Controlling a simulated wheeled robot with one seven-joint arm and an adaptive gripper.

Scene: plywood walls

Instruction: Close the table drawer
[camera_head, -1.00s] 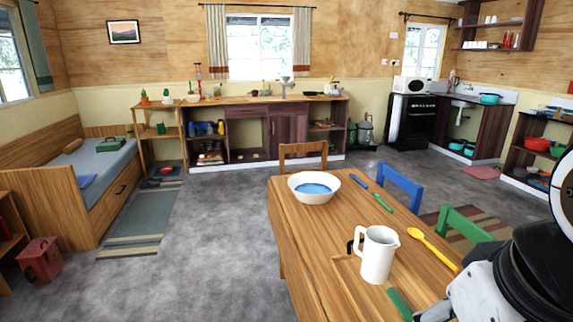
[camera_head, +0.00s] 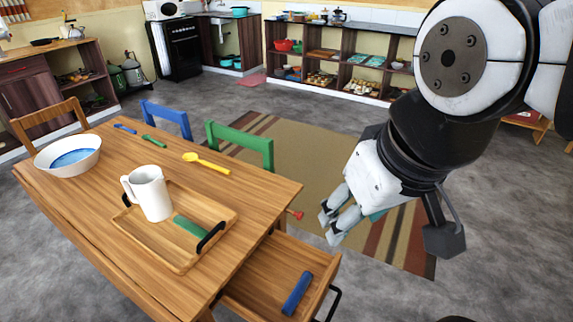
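The table drawer (camera_head: 262,268) is pulled out from the wooden table's (camera_head: 110,220) near right end, seen at the bottom of the head view. A blue block-like item (camera_head: 297,293) lies inside it. A black handle (camera_head: 334,299) is on its outer front. My gripper (camera_head: 329,226) hangs beyond the table's right edge, above and to the right of the drawer in the picture. Its two fingers point down and left, with a small gap between the tips. It holds nothing that I can see and appears apart from the drawer.
A tray (camera_head: 172,266) on the table holds a white pitcher (camera_head: 152,193) and a green item (camera_head: 190,228). A bowl (camera_head: 68,156) and several utensils lie farther back. Blue (camera_head: 167,118) and green (camera_head: 240,142) chairs stand along the far side. Grey floor is clear at right.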

